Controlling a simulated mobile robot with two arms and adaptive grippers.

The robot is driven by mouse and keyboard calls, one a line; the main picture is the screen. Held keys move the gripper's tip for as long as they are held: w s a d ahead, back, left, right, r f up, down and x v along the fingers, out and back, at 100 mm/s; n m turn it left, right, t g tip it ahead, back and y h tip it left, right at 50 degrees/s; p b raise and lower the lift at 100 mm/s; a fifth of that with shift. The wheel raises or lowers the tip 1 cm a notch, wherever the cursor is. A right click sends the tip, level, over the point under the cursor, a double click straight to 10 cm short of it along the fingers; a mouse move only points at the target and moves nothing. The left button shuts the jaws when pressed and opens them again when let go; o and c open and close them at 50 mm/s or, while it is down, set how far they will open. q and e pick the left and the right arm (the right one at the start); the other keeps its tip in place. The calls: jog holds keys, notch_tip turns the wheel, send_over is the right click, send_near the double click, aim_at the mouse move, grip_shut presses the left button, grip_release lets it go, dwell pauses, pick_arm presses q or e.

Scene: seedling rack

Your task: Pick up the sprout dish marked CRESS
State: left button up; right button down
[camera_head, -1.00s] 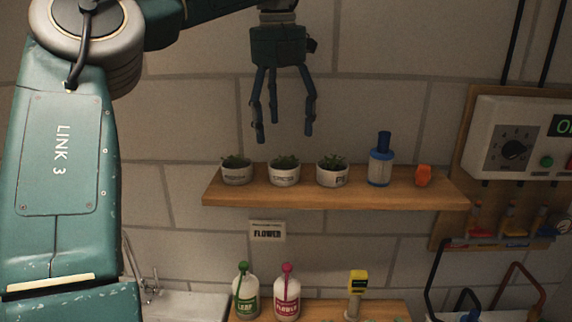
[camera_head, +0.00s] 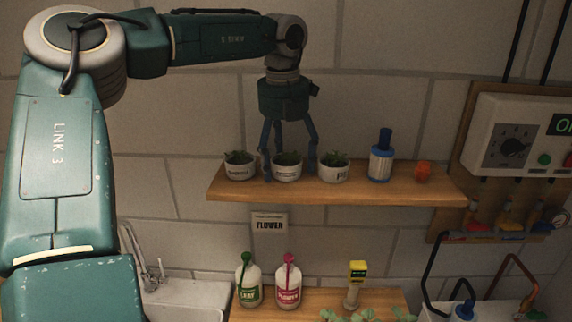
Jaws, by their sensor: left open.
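The CRESS sprout dish (camera_head: 287,173) is the middle one of three white dishes with green sprouts on the upper wooden shelf (camera_head: 400,191). Its label read CRESS earlier and is too blurred to read now. My left gripper (camera_head: 288,172) points down over this dish, open. Its fingers reach down around the dish, one at its left side and one at its right. I cannot tell whether they touch it. My right gripper is not in view.
A dish (camera_head: 240,173) stands close on the left and another (camera_head: 333,174) close on the right. A lower shelf holds LEAF (camera_head: 248,283) and FLOWER (camera_head: 287,285) bottles.

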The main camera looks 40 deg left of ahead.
pick_arm(q)
jog(key=shift+d, duration=0.1)
jog(key=c, duration=0.5)
jog(key=shift+r, duration=0.1)
jog(key=c, duration=0.8)
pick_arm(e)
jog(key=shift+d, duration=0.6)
pick_arm(q)
jog(key=shift+r, duration=0.1)
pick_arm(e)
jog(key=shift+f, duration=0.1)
